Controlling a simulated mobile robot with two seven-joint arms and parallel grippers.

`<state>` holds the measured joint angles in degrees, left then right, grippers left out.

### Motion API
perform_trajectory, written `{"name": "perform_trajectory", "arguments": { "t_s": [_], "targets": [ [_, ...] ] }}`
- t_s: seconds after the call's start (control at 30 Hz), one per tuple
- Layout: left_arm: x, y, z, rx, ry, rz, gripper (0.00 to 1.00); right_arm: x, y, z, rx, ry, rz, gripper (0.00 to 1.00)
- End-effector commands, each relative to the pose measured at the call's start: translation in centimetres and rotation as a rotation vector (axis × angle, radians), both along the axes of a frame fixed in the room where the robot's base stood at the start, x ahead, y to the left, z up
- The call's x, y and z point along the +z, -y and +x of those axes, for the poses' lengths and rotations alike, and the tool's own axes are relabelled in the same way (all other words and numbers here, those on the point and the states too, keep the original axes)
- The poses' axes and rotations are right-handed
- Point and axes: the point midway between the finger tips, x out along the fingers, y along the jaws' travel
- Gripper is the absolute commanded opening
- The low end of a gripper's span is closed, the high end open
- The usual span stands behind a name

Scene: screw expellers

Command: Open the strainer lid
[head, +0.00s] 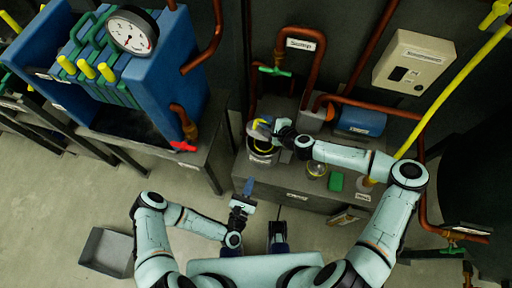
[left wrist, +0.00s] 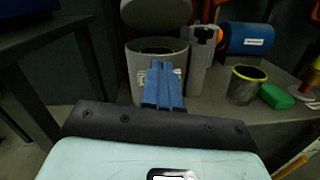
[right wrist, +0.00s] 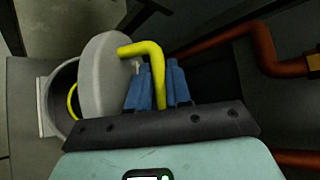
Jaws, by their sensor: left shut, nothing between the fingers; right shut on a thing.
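The strainer (head: 263,157) is a grey cylinder on the grey bench; its dark open mouth also shows in the left wrist view (left wrist: 137,65). Its round grey lid (right wrist: 98,75) stands tilted up, clear of most of the mouth, with a yellow bent handle (right wrist: 142,49). A yellow ring (right wrist: 72,101) shows inside the strainer in the right wrist view. My right gripper (right wrist: 158,85) is shut on the handle, its blue fingers either side of it. My left gripper (head: 249,185) is shut and empty, in front of the bench and below the strainer in the head view.
A yellow-rimmed container (left wrist: 245,85), a green block (head: 336,182) and a blue cylinder (head: 360,121) are on the bench (head: 285,196) to the right. Copper pipes (head: 281,50) rise behind. A blue plate machine (head: 165,75) stands left. A grey tray (head: 106,250) lies on the floor.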

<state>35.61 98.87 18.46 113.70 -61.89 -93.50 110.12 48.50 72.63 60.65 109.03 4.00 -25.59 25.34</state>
Motion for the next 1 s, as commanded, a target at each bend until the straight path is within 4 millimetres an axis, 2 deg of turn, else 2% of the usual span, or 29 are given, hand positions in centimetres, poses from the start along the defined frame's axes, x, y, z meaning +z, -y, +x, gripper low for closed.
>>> {"name": "perform_trajectory", "arguments": {
  "t_s": [0.1,0.27,0.37,0.77,1.0],
  "targets": [
    [0.9,-0.4,0.0,0.045,0.023,-0.139,0.0,0.0,0.1,0.1,-0.002,0.002,-0.001,0.0],
    [1.4,-0.5,0.6,0.062,0.037,-0.202,0.0,0.0,0.1,0.1,-0.002,0.002,-0.001,0.0],
    [1.7,-0.1,1.8,0.06,0.04,-0.204,0.0,0.0,0.1,0.1,-0.003,0.002,-0.002,0.0],
    [3.1,2.5,9.6,0.059,0.038,-0.2,0.0,0.0,0.1,0.1,-0.003,0.002,-0.002,0.0],
    [5.6,3.0,11.3,0.059,0.035,-0.2,0.0,0.0,0.1,0.1,-0.003,0.002,-0.002,0.0]
  ]
}}
